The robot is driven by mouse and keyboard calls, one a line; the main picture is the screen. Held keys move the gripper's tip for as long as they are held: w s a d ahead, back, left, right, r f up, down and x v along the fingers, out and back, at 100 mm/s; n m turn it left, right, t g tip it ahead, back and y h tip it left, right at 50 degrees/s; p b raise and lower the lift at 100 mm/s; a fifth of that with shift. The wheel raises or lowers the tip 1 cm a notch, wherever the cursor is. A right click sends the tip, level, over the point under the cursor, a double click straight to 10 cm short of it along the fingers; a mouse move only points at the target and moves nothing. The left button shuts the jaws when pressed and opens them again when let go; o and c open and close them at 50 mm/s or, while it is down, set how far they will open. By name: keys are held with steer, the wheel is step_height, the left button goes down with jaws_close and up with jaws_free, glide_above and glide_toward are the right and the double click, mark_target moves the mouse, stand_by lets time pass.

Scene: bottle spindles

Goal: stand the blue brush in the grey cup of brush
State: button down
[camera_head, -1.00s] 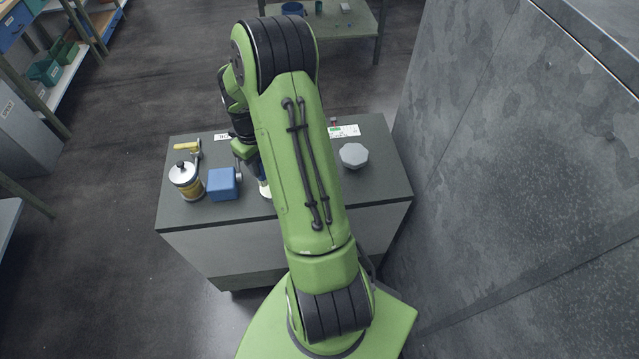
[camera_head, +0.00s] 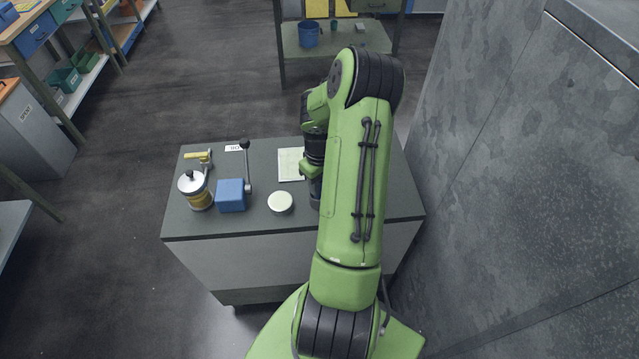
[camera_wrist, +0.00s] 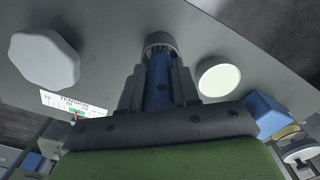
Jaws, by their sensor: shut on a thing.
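In the wrist view my gripper (camera_wrist: 158,90) is shut on the blue brush (camera_wrist: 158,72), whose blue body shows between the fingers. A grey, ridged round thing (camera_wrist: 160,41), which looks like the grey cup, is just beyond the fingertips in line with the brush. I cannot tell whether the brush's end is inside it or only over it. In the head view my gripper (camera_head: 313,172) points down over the worktop, partly behind my arm. A dark grey shape (camera_head: 315,195) shows below it; the brush is hidden there.
A cream-topped round thing (camera_head: 281,203) stands left of the gripper. A blue block (camera_head: 232,195), a lever (camera_head: 246,165) and a lidded jar (camera_head: 196,190) stand farther left on the worktop (camera_head: 270,230). A grey octagonal knob (camera_wrist: 45,60) shows in the wrist view.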

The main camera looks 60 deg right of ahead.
steer(key=shift+f, duration=0.15)
steer(key=c, duration=0.8)
jaws_free()
steer(key=shift+c, duration=0.2)
step_height(320, 180, up, 13)
steer(key=shift+w+a+f+p, duration=0.1)
steer(key=shift+f+p, duration=0.05)
steer(key=shift+p, duration=0.7)
steer(key=w+a+r+n+t+h, duration=0.1)
steer(key=w+a+r+h, duration=0.15)
steer(key=a+r, duration=0.6)
steer(key=s+a+r+t+y, duration=0.1)
steer(key=s+a+r, duration=0.3)
steer(key=a, duration=0.7)
steer(key=s+a+r+n+t+y, duration=0.1)
steer(key=s+a+r+t, duration=0.2)
steer(key=s+a, duration=0.4)
steer(key=a, duration=0.4)
steer(key=shift+r+n+t, duration=0.3)
steer(key=shift+r+t, duration=0.1)
